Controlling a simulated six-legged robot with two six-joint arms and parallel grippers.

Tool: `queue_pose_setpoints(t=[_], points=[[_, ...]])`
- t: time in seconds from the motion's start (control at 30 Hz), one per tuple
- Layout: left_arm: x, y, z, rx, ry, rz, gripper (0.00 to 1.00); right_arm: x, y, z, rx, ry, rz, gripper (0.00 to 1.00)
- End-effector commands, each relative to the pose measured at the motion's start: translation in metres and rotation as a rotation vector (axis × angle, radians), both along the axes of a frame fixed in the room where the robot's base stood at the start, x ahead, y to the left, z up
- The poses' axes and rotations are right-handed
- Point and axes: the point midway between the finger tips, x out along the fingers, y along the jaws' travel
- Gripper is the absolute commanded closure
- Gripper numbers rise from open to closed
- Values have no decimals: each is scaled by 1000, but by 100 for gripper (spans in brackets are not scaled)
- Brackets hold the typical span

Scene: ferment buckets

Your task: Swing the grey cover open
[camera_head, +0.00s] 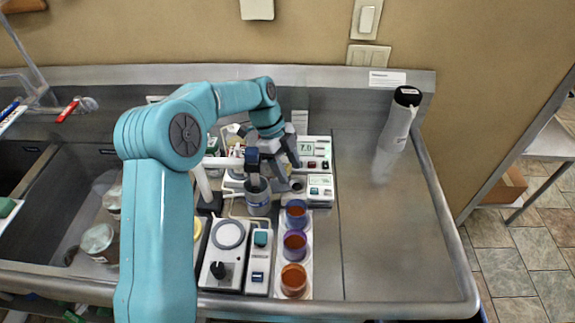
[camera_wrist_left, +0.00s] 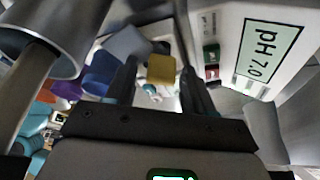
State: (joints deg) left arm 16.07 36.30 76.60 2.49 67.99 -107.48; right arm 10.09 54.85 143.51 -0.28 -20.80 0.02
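My left arm comes in from the left over the bench, and its gripper (camera_head: 272,162) points down in front of the pH meter (camera_head: 314,150). In the left wrist view the two dark fingers of the left gripper (camera_wrist_left: 160,88) stand apart, with a yellow block (camera_wrist_left: 161,68) showing beyond the gap. I cannot tell whether they touch anything. A flat blue-grey panel (camera_wrist_left: 127,42), possibly the grey cover, shows beyond the left finger in that view. In the head view my gripper and arm hide much of this area, so I cannot tell the cover's angle. My right gripper is not in view.
A metal cup (camera_head: 257,196) stands just in front of the gripper. A stirrer (camera_head: 229,236) with a knob is near the front edge.

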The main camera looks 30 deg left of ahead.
Motion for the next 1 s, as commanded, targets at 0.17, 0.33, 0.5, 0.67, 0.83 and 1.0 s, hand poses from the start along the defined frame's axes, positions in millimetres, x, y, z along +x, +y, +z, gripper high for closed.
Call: queue_pose_setpoints(t=[0.17,0.33,0.5,0.67,0.83,1.0], points=[[0,0,0,0,0,0,100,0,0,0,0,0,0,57],[1,0,0,2,0,-47,100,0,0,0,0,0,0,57],[1,0,1,1,0,-221,100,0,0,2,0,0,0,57],[0,1,1,2,0,-266,100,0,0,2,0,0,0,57],[0,1,1,1,0,-265,100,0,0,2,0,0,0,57],[0,0,1,1,-1,-264,43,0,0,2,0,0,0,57]])
